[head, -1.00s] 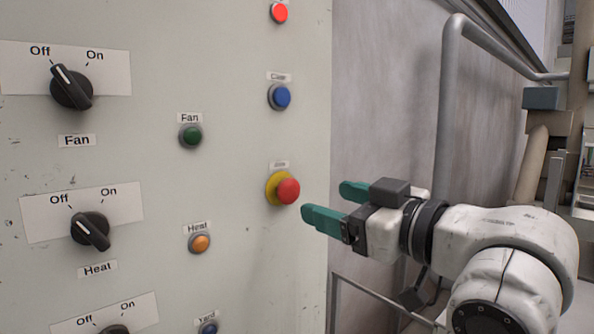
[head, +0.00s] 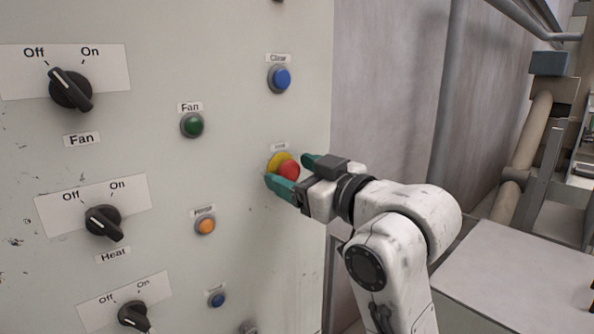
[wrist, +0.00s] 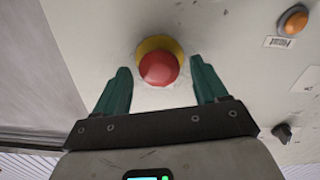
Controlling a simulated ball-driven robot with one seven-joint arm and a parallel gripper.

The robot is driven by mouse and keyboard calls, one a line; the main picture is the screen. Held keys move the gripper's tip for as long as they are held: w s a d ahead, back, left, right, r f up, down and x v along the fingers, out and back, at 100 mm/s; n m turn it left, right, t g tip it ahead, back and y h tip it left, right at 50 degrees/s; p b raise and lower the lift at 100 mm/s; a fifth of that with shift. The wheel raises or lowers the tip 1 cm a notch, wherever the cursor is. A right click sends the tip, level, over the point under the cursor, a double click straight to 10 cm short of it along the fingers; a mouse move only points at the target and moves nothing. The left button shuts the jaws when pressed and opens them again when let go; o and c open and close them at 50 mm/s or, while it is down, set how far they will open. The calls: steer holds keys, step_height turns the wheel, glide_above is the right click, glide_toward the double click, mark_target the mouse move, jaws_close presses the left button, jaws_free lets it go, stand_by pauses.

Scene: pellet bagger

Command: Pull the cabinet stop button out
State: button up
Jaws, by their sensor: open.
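The stop button is a red mushroom head (head: 288,170) on a yellow collar (head: 275,160), near the right edge of the pale cabinet face (head: 240,250). In the wrist view the red head (wrist: 159,68) sits in front of its yellow collar, between and a little beyond the fingertips. My gripper (head: 292,172) is open, with one green finger on each side of the red head. In the wrist view my gripper (wrist: 160,75) shows a gap between each finger and the head. No clear contact shows.
A blue Clear button (head: 281,79) is above. A green Fan button (head: 192,125), an orange button (head: 205,224) and a lower blue button (head: 217,299) are to the left. Black Fan (head: 70,90) and Heat (head: 103,222) knobs are further left. A grey box top (head: 520,270) is at right.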

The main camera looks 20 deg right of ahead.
jaws_close()
stand_by(0.7)
